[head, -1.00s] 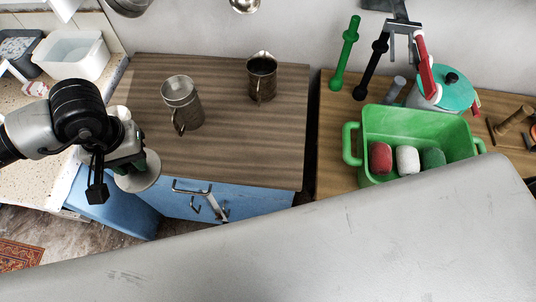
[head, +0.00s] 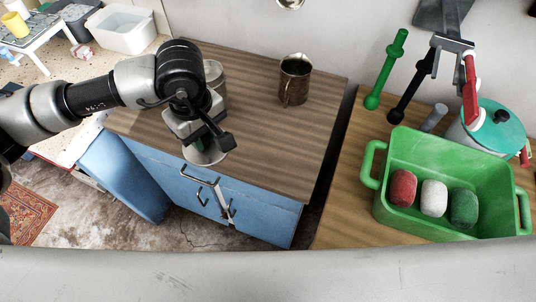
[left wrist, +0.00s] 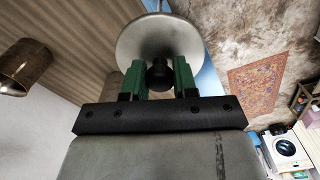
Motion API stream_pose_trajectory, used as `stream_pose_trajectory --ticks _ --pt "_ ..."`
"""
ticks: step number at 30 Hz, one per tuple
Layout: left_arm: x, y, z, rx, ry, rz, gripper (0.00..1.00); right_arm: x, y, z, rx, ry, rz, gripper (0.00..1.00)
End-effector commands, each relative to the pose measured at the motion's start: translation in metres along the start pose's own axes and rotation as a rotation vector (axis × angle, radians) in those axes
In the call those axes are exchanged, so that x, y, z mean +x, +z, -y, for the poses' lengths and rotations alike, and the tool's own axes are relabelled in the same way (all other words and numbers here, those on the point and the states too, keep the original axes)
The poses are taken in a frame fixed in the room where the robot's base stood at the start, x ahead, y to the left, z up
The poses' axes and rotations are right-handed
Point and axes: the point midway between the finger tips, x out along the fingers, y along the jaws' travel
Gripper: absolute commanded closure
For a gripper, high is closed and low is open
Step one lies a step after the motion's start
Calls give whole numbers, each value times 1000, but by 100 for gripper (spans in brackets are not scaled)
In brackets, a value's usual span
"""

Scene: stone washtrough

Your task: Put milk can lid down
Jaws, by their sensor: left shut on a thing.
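My left gripper (head: 203,140) is shut on the milk can lid (head: 207,158), a pale round metal disc partly covered by the gripper. In the left wrist view the dark knob of the lid (left wrist: 160,34) is between the green pads of my left gripper (left wrist: 157,80). The lid is at the front edge of the wooden countertop (head: 270,145); I cannot tell whether it touches the wood. My right gripper is not in view.
A metal jug (head: 216,75) is partly hidden behind my left arm; another jug (head: 295,80) stands at the back. Open wood lies right of the gripper. A green tub (head: 374,165) with coloured rolls stands on the right-hand table, beyond a gap. Blue drawers (head: 180,190) face the front.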

Motion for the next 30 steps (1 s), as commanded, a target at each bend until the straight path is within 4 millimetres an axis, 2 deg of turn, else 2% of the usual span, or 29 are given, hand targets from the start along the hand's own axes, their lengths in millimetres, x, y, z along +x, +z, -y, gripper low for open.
stream_pose_trajectory --ticks 1,15,30 --pt "11 5 -8 -66 4 0 95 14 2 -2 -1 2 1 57" --pt "36 50 -67 -794 6 4 95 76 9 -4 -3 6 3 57" --pt "56 111 -111 -1519 -12 6 95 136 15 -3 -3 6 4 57"
